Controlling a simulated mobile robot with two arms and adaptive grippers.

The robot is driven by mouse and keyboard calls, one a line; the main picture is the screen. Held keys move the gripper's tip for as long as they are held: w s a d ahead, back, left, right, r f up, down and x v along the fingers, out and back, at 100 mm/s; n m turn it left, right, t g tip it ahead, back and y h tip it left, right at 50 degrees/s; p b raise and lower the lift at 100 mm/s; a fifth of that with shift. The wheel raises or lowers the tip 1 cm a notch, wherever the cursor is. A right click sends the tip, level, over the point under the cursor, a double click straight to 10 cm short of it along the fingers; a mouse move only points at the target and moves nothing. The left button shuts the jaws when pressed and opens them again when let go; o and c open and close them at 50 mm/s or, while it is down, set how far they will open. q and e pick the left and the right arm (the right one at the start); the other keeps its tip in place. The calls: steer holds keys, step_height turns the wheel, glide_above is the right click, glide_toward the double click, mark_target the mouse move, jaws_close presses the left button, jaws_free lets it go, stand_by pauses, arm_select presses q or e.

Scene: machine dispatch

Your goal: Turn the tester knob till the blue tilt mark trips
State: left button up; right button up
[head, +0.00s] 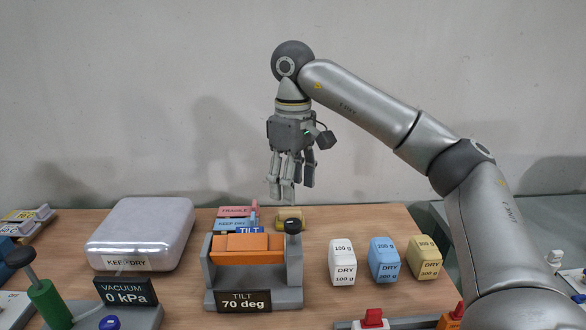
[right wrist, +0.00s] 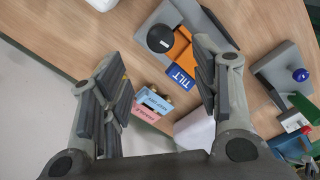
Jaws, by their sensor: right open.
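The tilt tester (head: 215,297) stands on the table, its grey frame holding an orange block (head: 247,248). Its front display (head: 244,302) reads "TILT 70 deg". A black knob (head: 293,226) tops its right post; it also shows in the right wrist view (right wrist: 160,38). A blue mark lettered TILT (head: 249,231) shows behind the orange block, and beside it in the right wrist view (right wrist: 181,77). My right gripper (head: 290,192) is open and empty, fingers down, above and apart from the knob. My left gripper is out of view.
Pink and light-blue labelled pieces (head: 237,212) lie behind the tester. White (head: 342,262), blue (head: 384,260) and tan (head: 424,257) DRY weights stand right. A silver KEEP DRY case (head: 140,234) lies left. A vacuum tester (head: 127,293) reads 0 kPa at front left.

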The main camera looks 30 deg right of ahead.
steer(key=shift+r, duration=1.5)
